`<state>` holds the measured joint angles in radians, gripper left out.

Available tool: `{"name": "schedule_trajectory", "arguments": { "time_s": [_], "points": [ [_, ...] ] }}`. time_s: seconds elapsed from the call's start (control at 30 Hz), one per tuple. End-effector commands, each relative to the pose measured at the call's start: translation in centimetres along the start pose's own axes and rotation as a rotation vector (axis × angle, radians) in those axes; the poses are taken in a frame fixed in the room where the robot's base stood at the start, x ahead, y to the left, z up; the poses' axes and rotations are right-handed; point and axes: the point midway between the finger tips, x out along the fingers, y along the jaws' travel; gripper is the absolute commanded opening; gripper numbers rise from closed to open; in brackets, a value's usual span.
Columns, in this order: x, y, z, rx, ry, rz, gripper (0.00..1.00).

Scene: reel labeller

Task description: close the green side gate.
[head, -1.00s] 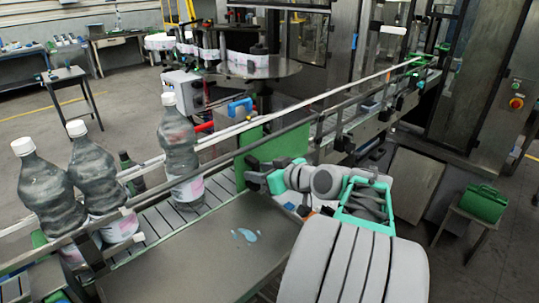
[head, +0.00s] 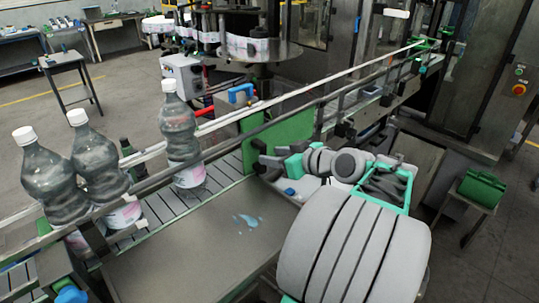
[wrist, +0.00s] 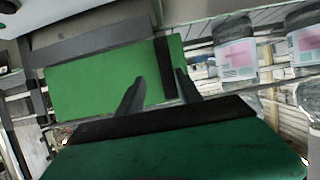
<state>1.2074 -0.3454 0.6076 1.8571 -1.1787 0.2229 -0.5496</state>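The green side gate (head: 292,128) is a flat green panel standing at the conveyor's near side, behind the dark rail. In the wrist view it is a bright green plate (wrist: 90,85) with a black strip (wrist: 165,68) along its right end. My gripper (head: 262,161) is close to the panel's near side in the head view. In the wrist view my gripper's two dark fingers (wrist: 160,76) are apart, with the black strip seen between and beyond their tips. Whether a finger touches the gate I cannot tell. The panel's lower part is partly hidden by my gripper.
Several large bottles stand on the conveyor (head: 160,205) to the left, the nearest to the gate being a capped one (head: 180,130). A metal plate (head: 205,240) lies in front of the conveyor. A green case (head: 482,188) sits on a stool at right.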

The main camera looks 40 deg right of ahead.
Motion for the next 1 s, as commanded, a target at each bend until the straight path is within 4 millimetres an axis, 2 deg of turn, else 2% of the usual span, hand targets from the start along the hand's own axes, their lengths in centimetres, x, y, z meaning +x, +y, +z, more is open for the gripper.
{"name": "schedule_trajectory", "arguments": {
  "time_s": [0.6, 1.0],
  "points": [
    [-5.0, 0.0, 0.0, 0.001, 0.000, 0.001, 0.42],
    [-5.3, -0.1, 0.2, -0.001, 0.000, -0.001, 0.42]
  ]
}}
